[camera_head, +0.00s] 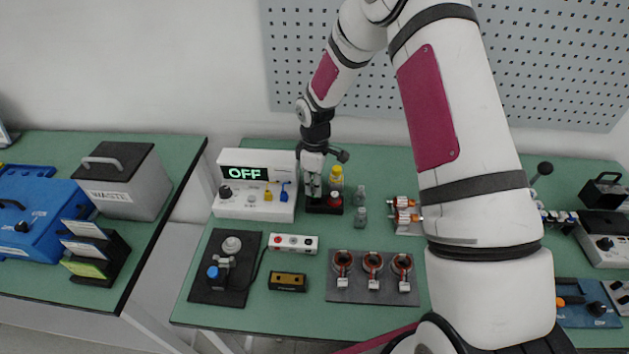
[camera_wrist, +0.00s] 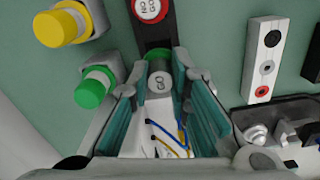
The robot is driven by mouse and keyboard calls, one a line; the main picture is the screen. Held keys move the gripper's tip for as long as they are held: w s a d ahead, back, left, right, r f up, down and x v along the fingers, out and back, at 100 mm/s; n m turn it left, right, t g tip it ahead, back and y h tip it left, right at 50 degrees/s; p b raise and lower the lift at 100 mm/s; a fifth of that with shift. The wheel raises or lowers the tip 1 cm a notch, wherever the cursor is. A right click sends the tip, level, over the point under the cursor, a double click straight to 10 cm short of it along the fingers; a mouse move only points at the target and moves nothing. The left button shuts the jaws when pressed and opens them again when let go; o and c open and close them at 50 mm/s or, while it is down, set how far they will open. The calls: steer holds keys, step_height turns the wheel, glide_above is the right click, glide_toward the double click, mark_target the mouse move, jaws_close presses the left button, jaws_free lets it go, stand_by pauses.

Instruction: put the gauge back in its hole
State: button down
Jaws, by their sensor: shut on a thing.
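My gripper (camera_head: 313,190) points down at the left end of a small black stand (camera_head: 325,208). In the wrist view its fingers (camera_wrist: 160,92) are shut on the gauge (camera_wrist: 160,86), a short grey cylinder marked GO with a green band. In the head view my fingers hide the gauge. A second gauge, red and marked NO GO (camera_wrist: 150,9), stands in the other end of the stand; it also shows in the head view (camera_head: 334,199). The held gauge is at the stand's nearer end in the wrist view. I cannot tell whether its lower end is in the hole.
A yellow-capped bottle (camera_head: 336,174) stands behind the stand, beside a green-capped one (camera_wrist: 94,87). Two small grey bottles (camera_head: 360,206) stand to the right. The white tester (camera_head: 252,206) reading OFF is close on the left. A white button box (camera_head: 293,243) lies in front.

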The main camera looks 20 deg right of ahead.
steer(key=shift+f+b, duration=0.4)
steer(key=shift+f, duration=0.5)
stand_by(1.2)
steer(key=shift+f, duration=0.3)
steer(key=shift+f, duration=0.15)
steer(key=shift+f+b, duration=0.3)
steer(key=shift+f, duration=0.05)
steer(key=c, duration=1.4)
jaws_free()
step_height(320, 180, up, 12)
